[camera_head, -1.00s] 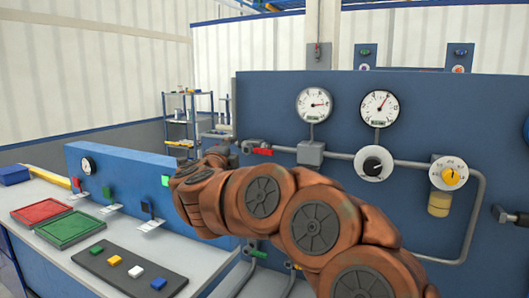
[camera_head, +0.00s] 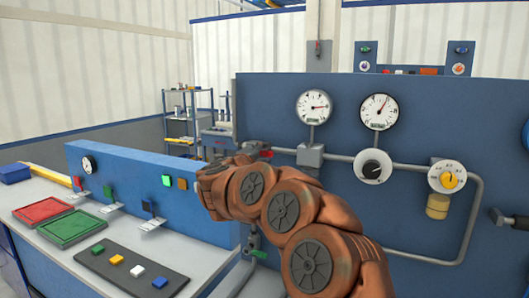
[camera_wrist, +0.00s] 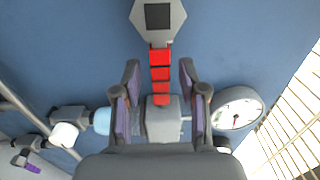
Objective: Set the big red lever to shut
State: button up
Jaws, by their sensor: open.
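The big red lever (camera_wrist: 160,72) shows in the wrist view as a segmented red bar. It runs from a grey hexagonal fitting (camera_wrist: 157,35) down toward a grey block (camera_wrist: 160,118). My gripper (camera_wrist: 159,68) is open, one finger on each side of the red bar, with visible gaps to both. I cannot tell how deep the bar lies between the fingers. In the head view, a small part of the lever (camera_head: 266,153) shows on the pipe at the upper left of the blue panel, just above my arm. My arm hides the gripper there.
The blue panel (camera_head: 430,120) carries gauges, a black knob (camera_head: 373,166) and a yellow dial (camera_head: 448,177). A green-handled valve (camera_head: 258,253) sits below my arm. The bench at left holds red (camera_head: 43,211) and green (camera_head: 72,229) trays and a dark block strip (camera_head: 120,264).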

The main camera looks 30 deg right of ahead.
jog(key=shift+w+d, duration=0.1)
jog(key=shift+d, duration=0.05)
grip_shut()
dwell(0.4)
